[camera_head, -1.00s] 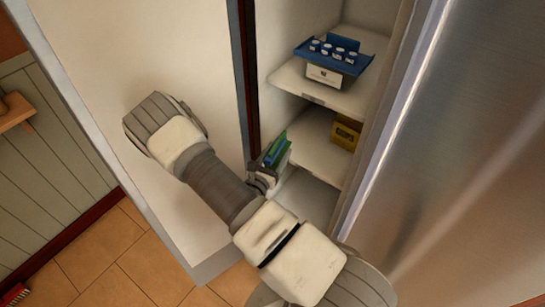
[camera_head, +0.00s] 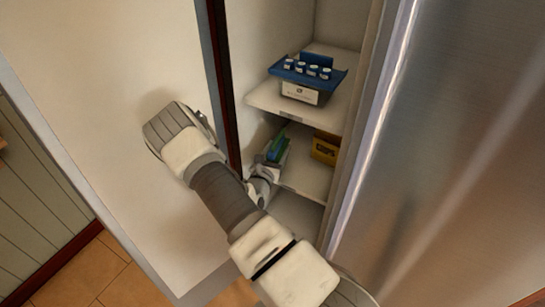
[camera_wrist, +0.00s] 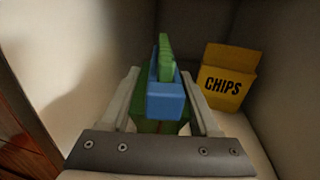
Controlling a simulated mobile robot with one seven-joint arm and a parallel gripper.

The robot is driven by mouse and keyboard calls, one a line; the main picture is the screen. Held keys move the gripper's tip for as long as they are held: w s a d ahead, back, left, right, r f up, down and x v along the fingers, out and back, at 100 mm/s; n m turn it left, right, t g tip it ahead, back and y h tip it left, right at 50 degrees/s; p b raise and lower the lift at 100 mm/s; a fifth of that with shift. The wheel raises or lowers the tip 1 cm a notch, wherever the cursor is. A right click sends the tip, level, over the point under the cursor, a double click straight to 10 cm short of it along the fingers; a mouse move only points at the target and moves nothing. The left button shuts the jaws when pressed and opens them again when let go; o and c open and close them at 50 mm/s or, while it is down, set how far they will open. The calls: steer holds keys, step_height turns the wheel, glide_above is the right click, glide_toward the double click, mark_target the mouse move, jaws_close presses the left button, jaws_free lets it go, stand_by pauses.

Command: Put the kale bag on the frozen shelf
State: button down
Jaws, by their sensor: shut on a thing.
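The kale bag (camera_head: 277,149), green with a blue part, shows small in the head view at the left side of the middle shelf (camera_head: 307,180). In the wrist view the bag (camera_wrist: 166,100) stands upright between the two fingers of my gripper (camera_wrist: 165,95). My gripper is shut on it, one finger on each side. The bag and gripper are inside the freezer compartment, close to its left wall. Part of the bag is hidden by the fingers, and I cannot tell whether it touches the shelf.
A yellow CHIPS box (camera_wrist: 229,78) stands to the right on the same shelf. The shelf above (camera_head: 258,97) holds a white box (camera_head: 300,93) under a blue tray with several small jars. The open door (camera_head: 100,90) is on the left; a steel door (camera_head: 450,150) is on the right.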

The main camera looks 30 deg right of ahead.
mark_target(285, 142)
steer(key=x, duration=0.3)
steer(key=b+x, duration=0.1)
steer(key=x, duration=0.1)
steer(key=shift+s+d, duration=0.25)
steer(key=shift+d, duration=0.25)
steer(key=shift+a+f+b, duration=0.1)
steer(key=shift+f+b, duration=0.25)
steer(key=shift+f, duration=0.1)
steer(key=shift+f+b, duration=0.3)
steer(key=shift+f, duration=0.1)
steer(key=shift+c, duration=0.2)
jaws_free()
steer(key=shift+s+a+f, duration=0.1)
steer(key=shift+s+a, duration=0.05)
steer(key=v, duration=1.7)
